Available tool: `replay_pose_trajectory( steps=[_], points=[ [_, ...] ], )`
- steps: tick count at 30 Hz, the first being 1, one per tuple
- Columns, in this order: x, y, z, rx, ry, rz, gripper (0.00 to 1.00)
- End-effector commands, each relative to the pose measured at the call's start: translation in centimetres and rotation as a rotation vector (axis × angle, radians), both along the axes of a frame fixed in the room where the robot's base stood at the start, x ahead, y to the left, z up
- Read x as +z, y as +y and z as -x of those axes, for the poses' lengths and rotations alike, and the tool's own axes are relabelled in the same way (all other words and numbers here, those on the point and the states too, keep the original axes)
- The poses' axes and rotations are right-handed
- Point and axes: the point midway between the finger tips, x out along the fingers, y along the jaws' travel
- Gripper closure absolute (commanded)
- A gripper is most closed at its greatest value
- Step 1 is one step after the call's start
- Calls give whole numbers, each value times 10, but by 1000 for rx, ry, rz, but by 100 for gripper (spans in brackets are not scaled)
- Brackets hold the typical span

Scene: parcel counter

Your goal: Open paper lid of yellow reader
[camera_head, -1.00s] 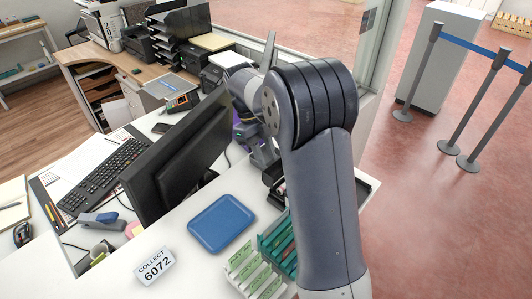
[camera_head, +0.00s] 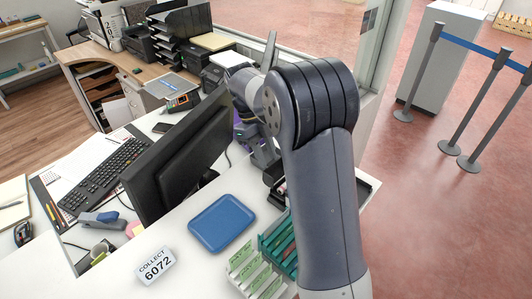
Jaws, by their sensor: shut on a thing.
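My gripper (camera_head: 264,154) is low over the counter behind the monitor, partly covered by my own arm. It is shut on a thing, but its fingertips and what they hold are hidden. A small purple thing (camera_head: 240,132) shows in part beside my gripper. I cannot make out a yellow reader or its paper lid near my gripper. A small dark handheld device with orange-red parts (camera_head: 182,102) lies on the counter farther back left; I cannot tell if it is a reader.
A black monitor (camera_head: 178,158) stands close left of my gripper. A blue tray (camera_head: 222,223) and green-and-white card racks (camera_head: 256,270) are in front. A "COLLECT 6072" sign (camera_head: 155,265) stands front left. Black printers and trays (camera_head: 180,30) stand behind. The glass partition is at right.

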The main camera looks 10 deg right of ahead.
Motion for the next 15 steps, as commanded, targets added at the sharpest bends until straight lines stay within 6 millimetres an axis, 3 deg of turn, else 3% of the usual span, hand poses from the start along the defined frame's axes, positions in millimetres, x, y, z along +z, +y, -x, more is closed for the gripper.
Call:
replay_pose_trajectory(
  steps=[2, 3, 11, 15],
  points=[
    [-1, 1, 0, 1, -1, -2, 96],
    [-2, 0, 0, 1, -1, -2, 72],
    [-1, 0, 0, 0, 0, 0, 51],
    [0, 0, 0, 0, 0, 0, 51]
  ],
)
